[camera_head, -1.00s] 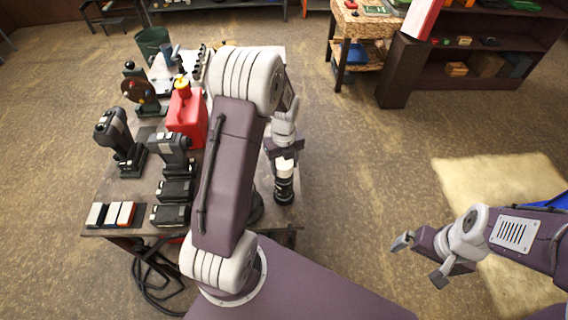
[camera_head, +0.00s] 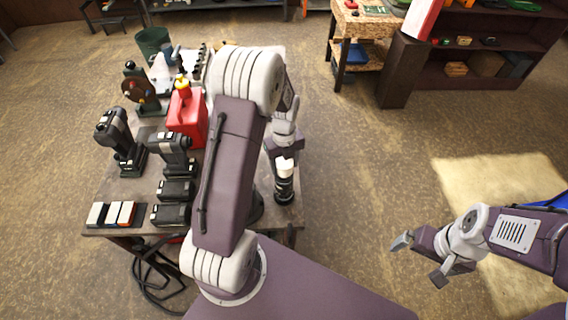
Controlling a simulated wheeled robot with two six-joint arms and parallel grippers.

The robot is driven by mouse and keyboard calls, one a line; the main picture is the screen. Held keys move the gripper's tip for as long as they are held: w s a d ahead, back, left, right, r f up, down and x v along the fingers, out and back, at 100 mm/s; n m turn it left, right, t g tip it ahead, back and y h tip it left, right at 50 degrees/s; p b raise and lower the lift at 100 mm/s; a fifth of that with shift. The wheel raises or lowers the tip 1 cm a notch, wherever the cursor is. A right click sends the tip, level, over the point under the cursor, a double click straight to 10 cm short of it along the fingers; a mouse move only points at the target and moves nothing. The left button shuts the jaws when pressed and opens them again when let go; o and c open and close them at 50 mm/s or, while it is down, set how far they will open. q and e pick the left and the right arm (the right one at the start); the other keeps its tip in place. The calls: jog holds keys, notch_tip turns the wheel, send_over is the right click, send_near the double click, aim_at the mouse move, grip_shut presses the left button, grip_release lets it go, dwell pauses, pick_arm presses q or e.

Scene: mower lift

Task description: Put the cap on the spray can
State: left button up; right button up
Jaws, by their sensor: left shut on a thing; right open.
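The spray can (camera_head: 284,190) is dark with a light band and stands upright near the table's right edge. A white cap (camera_head: 285,165) is directly above the can's top, in line with it. My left gripper (camera_head: 285,152) reaches down from above and is shut on the cap. I cannot tell whether the cap touches the can or is seated on it. My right gripper (camera_head: 420,260) is open and empty, off to the right over the floor and away from the table.
On the table (camera_head: 112,192), left of my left arm, stand a red fuel can (camera_head: 187,120), cordless tools (camera_head: 172,152), batteries (camera_head: 172,214) and small boxes (camera_head: 112,214). A green bin (camera_head: 153,43) is behind. The floor right of the table is open.

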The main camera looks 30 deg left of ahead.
aim_at(284, 162)
pick_arm(q)
jog(key=shift+r+p, duration=0.7)
jog(key=shift+r, duration=0.1)
jog(key=shift+f+b, duration=0.85)
jog(key=shift+f, duration=0.35)
dwell(0.6)
jog(key=o, duration=1)
notch_tip(284, 162, up, 11)
jog(key=p, duration=0.9)
jog(key=shift+r+p, duration=0.1)
jog(key=shift+p, duration=0.2)
